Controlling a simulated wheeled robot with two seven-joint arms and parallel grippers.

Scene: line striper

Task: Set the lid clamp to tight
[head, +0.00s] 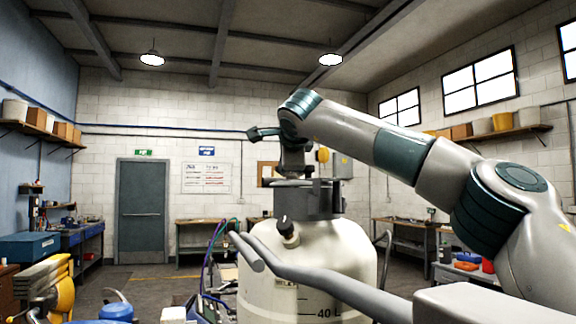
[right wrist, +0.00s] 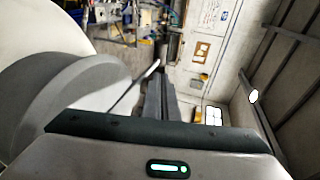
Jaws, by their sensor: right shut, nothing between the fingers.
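The cream tank (head: 300,265) with a 40 L mark stands ahead of me, with a grey lid (head: 290,184) on top. Dark grey upright blocks (head: 325,200) at the lid's right front may be the lid clamp; its setting cannot be read. A black knob (head: 286,226) sits on the tank's shoulder below. My right arm reaches in from the right, its hand just above the lid. In the right wrist view, my right gripper (right wrist: 158,100) is shut and empty, beside a large grey rounded part (right wrist: 65,95) at the left. Its fingertips are hidden in the head view. My left gripper is out of view.
A grey handlebar (head: 330,284) crosses in front of the tank. Purple and green hoses (head: 212,255) run at its left. Benches stand along the walls, and yellow and blue items (head: 60,290) are at the lower left.

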